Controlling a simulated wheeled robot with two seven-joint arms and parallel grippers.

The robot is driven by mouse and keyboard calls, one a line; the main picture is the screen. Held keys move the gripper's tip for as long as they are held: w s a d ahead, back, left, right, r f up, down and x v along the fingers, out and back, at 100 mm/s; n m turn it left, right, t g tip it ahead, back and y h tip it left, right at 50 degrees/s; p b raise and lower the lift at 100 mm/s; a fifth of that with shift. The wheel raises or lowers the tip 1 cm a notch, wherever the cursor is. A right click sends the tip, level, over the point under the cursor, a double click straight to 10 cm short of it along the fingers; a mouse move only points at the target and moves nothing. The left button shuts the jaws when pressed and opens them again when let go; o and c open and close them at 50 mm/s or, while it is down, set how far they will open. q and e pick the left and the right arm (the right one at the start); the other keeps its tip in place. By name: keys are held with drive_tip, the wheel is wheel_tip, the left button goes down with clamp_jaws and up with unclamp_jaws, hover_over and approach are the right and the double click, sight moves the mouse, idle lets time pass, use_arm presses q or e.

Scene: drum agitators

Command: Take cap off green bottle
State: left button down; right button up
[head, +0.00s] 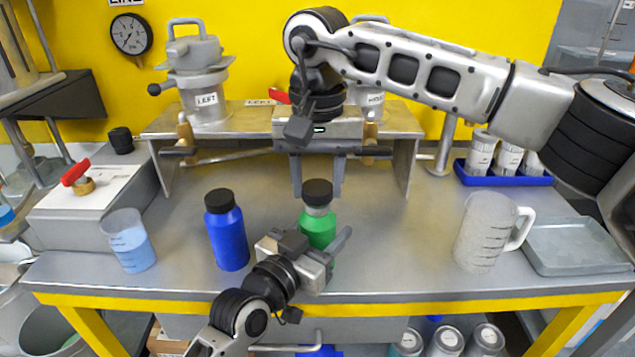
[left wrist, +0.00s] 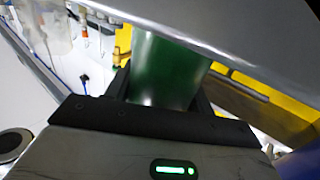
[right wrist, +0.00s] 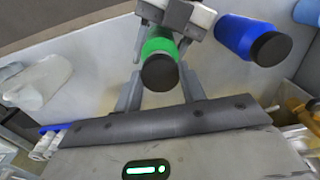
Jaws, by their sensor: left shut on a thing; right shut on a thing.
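The green bottle (head: 318,232) stands upright at the table's front, centre. My left gripper (head: 322,262) is shut on its body; the green body also fills the jaws in the left wrist view (left wrist: 170,72). The black cap (head: 317,190) is above the bottle, with a pale grey band between cap and green body. I cannot tell whether the cap still touches the neck. My right gripper (head: 317,190) points down from above and is shut on the cap, which shows between its fingers in the right wrist view (right wrist: 160,73).
A blue bottle (head: 228,238) with a black cap stands just left of the green one. A beaker of blue liquid (head: 130,243) is farther left. A clear jug (head: 483,232) and grey tray (head: 575,246) are at the right. A metal stand (head: 400,170) is behind.

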sight(318, 187)
drive_tip(key=shift+r, duration=0.1)
drive_tip(key=shift+r, duration=1.95)
use_arm(q)
drive_tip(key=shift+c, duration=2.3)
unclamp_jaws()
